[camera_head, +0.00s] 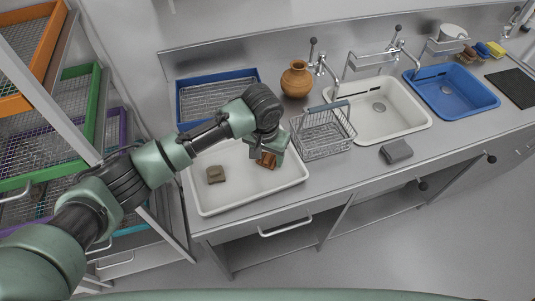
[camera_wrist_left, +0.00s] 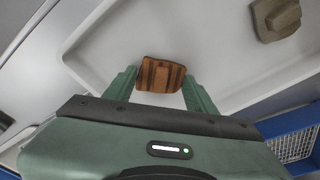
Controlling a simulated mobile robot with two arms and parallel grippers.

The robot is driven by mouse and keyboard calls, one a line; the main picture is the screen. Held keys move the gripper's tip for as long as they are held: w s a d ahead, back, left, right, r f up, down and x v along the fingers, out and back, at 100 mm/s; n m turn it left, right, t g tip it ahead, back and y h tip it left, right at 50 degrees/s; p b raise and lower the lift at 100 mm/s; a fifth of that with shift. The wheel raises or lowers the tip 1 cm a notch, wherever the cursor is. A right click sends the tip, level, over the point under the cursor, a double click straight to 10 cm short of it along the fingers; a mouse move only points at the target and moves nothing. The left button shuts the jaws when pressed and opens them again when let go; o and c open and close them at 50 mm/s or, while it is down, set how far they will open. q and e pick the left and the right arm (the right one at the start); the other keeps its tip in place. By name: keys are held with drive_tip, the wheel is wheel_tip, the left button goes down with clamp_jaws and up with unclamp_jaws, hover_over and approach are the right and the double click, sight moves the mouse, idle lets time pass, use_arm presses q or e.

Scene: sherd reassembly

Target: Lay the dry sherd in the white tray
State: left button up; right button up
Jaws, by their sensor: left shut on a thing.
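The white tray (camera_head: 249,195) sits on the steel counter, and its pale floor and rim also show in the left wrist view (camera_wrist_left: 205,30). My left gripper (camera_head: 272,151) is over the right part of the tray. It is shut on an orange-brown sherd with dark stripes (camera_head: 266,160). In the left wrist view the striped sherd (camera_wrist_left: 161,75) lies between the two green fingertips (camera_wrist_left: 160,83). I cannot tell whether the sherd touches the tray floor. A grey-brown sherd (camera_head: 215,175) lies in the left part of the tray, and it shows at the upper right of the wrist view (camera_wrist_left: 275,17). My right gripper is out of view.
A blue wire-bottomed tray (camera_head: 190,80) stands behind the white tray. A wire basket (camera_head: 323,135) stands close to its right, with an orange pot (camera_head: 296,79) behind. A white sink (camera_head: 403,123) and blue basin (camera_head: 440,104) are further right. A rack with coloured trays (camera_head: 88,165) is left.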

sight(266, 166)
use_arm(q)
drive_tip(key=shift+f, duration=0.1)
drive_tip(key=o, duration=1.4)
wheel_tip(266, 166, up, 12)
drive_tip(key=s+b, duration=0.1)
drive_tip(key=shift+s+a, duration=0.3)
drive_tip(key=shift+s, duration=0.05)
